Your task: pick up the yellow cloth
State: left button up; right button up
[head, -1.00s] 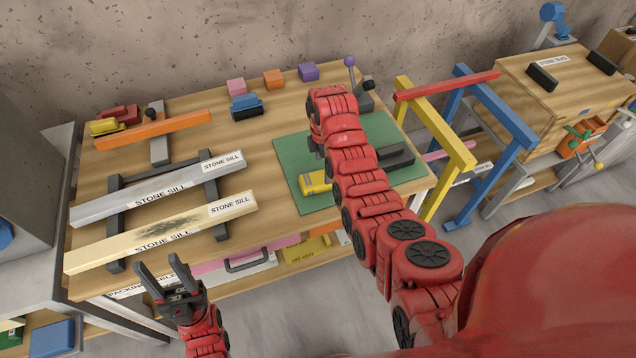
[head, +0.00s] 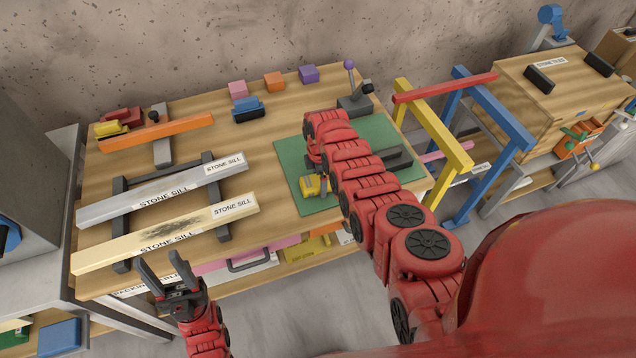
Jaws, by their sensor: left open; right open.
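A small yellow item (head: 310,186), which looks like the folded yellow cloth, lies on the green mat (head: 292,160) on the workbench. My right gripper (head: 321,182) points down at its right side, partly hidden by my own arm. It is open; whether it touches the cloth I cannot tell. My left gripper (head: 165,278) is open and empty, in front of the bench's near edge, below the cream stone sill.
A grey stone sill (head: 150,200) and a cream stone sill (head: 160,238) lie on dark supports at the left. A lever device (head: 355,103) stands at the mat's back right. Yellow and blue frames (head: 440,140) stand right of the bench.

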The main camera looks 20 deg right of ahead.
aim_at(319, 181)
jog(key=c, duration=1.2)
jog(key=shift+r, duration=0.15)
jog(key=shift+w+r, duration=0.1)
jog(key=shift+r, duration=0.65)
notch_tip(319, 181, up, 8)
jog(key=b, duration=0.3)
jog(key=shift+r, duration=0.15)
